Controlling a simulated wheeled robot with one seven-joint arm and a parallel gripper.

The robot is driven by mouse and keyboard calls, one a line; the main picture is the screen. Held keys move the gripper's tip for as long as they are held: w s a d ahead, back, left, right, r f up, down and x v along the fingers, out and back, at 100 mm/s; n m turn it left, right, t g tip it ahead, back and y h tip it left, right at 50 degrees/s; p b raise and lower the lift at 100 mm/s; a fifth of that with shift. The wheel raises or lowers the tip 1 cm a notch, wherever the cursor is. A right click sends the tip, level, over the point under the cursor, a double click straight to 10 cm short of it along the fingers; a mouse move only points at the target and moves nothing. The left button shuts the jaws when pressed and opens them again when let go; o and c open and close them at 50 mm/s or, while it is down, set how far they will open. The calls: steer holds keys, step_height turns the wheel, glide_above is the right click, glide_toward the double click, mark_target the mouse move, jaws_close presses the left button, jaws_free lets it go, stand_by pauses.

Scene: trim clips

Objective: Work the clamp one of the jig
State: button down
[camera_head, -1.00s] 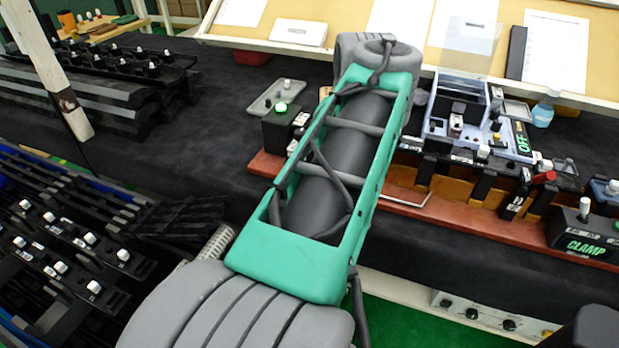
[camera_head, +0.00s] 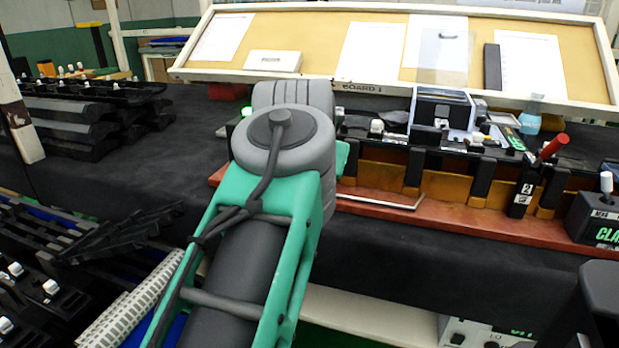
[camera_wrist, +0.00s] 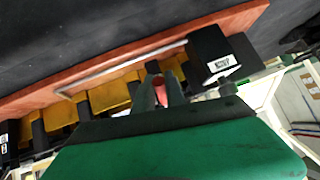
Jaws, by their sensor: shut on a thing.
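The jig is a red-brown base (camera_head: 480,225) with orange blocks and black clamps along the bench front. It also shows in the wrist view (camera_wrist: 100,73). A clamp marked 2 (camera_head: 523,193) has a red lever (camera_head: 552,146) tilted up to the right. My gripper (camera_wrist: 161,84) shows only in the wrist view, its two dark fingers shut on a red handle (camera_wrist: 160,93) in front of the jig. The clamp under that handle is mostly hidden, and its number cannot be read. In the head view my arm covers the jig's left end and my gripper.
A black box lettered CLAMP (camera_head: 597,218) stands right of the jig. A black block with a white label (camera_wrist: 215,57) is close to my fingers. A tilted board with papers (camera_head: 330,65) is behind, a blue bottle (camera_head: 530,115) before it. Black racks (camera_head: 75,115) stand left.

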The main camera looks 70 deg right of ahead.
stand_by(0.3)
steer(key=c, duration=1.4)
jaws_free()
steer(key=p+v, duration=0.6)
steer(key=v, duration=0.1)
steer(key=shift+s+a+r, duration=0.15)
steer(key=shift+a+r, duration=0.1)
steer(key=shift+a, duration=0.05)
